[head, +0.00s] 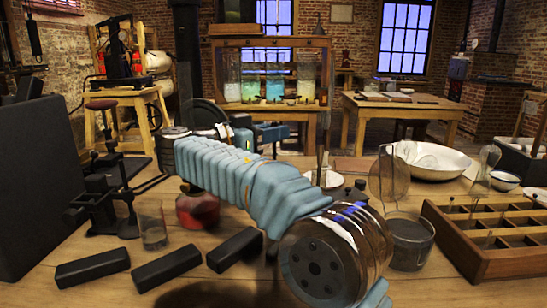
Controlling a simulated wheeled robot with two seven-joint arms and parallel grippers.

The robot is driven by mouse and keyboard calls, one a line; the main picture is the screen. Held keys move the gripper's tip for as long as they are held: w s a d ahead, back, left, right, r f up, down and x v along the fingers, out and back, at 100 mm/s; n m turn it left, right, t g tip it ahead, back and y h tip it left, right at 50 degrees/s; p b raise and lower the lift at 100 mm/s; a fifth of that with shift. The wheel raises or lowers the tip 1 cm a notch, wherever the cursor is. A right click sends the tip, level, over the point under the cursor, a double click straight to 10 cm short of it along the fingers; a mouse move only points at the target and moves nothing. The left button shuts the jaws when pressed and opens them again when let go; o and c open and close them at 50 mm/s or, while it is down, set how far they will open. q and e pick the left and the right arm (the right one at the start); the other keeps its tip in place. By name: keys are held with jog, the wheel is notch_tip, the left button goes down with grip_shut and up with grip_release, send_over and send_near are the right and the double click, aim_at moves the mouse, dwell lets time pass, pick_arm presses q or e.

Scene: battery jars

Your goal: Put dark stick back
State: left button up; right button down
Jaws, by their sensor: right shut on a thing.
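My right arm, in a pale blue sleeve, comes in from the bottom and crosses the middle of the head view. Its gripper (272,132) is beyond the forearm, small and partly covered, and it is shut. A thin dark stick (321,160) shows upright just right of the gripper, above a small white dish. The contact between jaws and stick is not clear. A wooden rack (480,262) with dark compartments stands at the right, with several thin sticks in it. My left gripper is not in view.
Black bars (165,268) lie at the front left. A glass beaker (153,228) and a red object (197,211) stand behind them. Filled jars (275,88) stand at the back.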

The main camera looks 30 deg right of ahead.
aim_at(274, 151)
jog(key=shift+f, duration=2.3)
jog(key=shift+f+b, duration=0.15)
jog(key=shift+b, duration=0.3)
jog(key=c, duration=1)
grip_release()
jog(key=shift+c, duration=0.2)
jog(key=shift+r+p, duration=0.3)
jog(key=shift+p, duration=0.1)
jog(key=s+a+b, duration=0.1)
jog(key=a, duration=1.1)
jog(key=shift+b, duration=0.3)
